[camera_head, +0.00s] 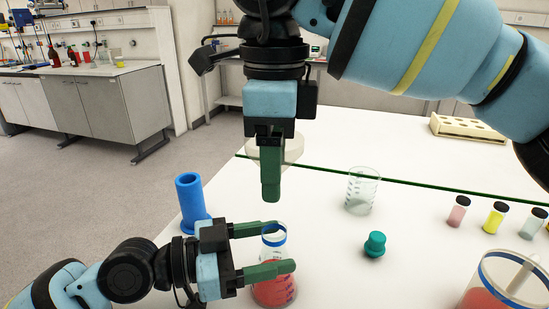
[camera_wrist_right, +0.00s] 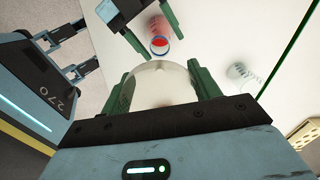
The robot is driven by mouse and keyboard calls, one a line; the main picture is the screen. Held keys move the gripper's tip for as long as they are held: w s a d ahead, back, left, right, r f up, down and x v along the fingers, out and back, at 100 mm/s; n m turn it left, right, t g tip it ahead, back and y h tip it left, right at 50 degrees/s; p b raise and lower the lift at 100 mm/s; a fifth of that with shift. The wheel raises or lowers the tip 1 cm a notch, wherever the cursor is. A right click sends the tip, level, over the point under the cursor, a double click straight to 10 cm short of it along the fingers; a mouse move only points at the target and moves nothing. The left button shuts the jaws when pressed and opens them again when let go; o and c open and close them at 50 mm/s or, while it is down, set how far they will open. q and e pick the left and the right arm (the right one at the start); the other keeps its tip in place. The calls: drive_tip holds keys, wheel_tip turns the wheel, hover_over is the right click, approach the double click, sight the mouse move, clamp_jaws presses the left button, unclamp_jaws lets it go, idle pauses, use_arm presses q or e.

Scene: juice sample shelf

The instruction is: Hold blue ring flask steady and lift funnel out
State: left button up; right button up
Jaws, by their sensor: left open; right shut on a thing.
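The blue ring flask (camera_head: 274,287) stands upright on the white table, a conical glass flask with red liquid and a blue band at its neck. It also shows in the right wrist view (camera_wrist_right: 159,45). My left gripper (camera_head: 288,247) is open, with one green finger on either side of the flask's neck; I cannot tell whether either touches it. My right gripper (camera_head: 270,196) is shut on the pale translucent funnel (camera_wrist_right: 160,86) and holds it in the air above the flask. In the head view the fingers partly hide the funnel (camera_head: 291,150).
A blue cylinder (camera_head: 190,205) stands behind my left gripper. To the right are an empty beaker (camera_head: 363,192), a teal stopper (camera_head: 375,245), several capped vials (camera_head: 495,218) and a large vessel of red liquid (camera_head: 487,298). A beige rack (camera_head: 466,130) lies farther back.

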use_arm(q)
drive_tip(key=v, duration=1.1)
drive_tip(key=shift+r, duration=0.15)
use_arm(e)
drive_tip(key=shift+r, duration=0.1)
